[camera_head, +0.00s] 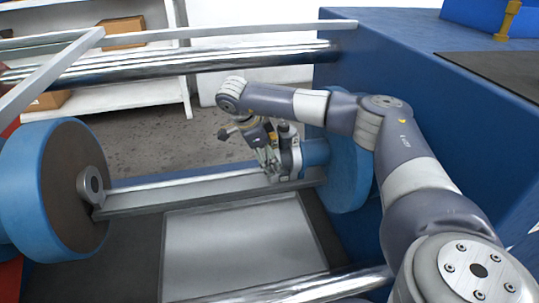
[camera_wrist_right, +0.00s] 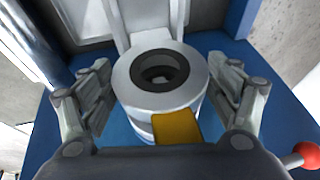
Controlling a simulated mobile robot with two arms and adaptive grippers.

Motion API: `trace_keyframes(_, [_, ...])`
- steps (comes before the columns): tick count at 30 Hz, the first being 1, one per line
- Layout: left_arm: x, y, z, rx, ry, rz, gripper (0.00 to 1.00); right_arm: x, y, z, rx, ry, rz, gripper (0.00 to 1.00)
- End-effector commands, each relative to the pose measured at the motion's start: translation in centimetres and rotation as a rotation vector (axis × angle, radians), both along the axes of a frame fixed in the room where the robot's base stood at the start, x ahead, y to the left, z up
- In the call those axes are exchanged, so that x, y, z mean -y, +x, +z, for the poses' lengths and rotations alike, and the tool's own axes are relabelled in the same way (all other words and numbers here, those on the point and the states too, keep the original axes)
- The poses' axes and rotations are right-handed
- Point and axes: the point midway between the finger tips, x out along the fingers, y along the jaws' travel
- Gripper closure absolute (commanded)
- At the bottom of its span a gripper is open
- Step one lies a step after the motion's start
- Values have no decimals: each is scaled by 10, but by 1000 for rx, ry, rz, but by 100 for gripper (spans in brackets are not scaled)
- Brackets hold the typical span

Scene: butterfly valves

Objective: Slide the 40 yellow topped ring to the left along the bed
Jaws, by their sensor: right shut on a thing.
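The yellow topped ring (camera_wrist_right: 133,84) is a thick silver ring with a dark centre and a yellow patch on its near side in the right wrist view. No number is readable on it. In the head view the ring (camera_head: 291,158) stands at the right end of the long metal bed (camera_head: 190,192), beside the right blue disc. My left gripper is not in view.
A large blue disc with a dark face (camera_head: 68,185) stands at the bed's left end. Another blue disc (camera_head: 349,165) is at the right end. Metal bars (camera_head: 180,62) cross behind. The bed left of the ring is clear. A red knob (camera_wrist_right: 304,153) shows in the right wrist view.

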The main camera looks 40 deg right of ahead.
Motion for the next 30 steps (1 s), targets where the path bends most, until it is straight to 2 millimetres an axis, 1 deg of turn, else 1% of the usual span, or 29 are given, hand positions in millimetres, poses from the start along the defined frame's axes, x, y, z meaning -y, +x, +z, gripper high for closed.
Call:
trace_keyframes(4, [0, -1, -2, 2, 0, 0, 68, -6, 2, -1, -3, 3, 4, 61])
trace_keyframes(11, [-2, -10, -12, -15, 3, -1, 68, -13, 6, -1, -3, 3, 3, 61])
trace_keyframes(30, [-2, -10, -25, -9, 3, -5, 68, -33, 17, -2, -1, 4, 2, 61])
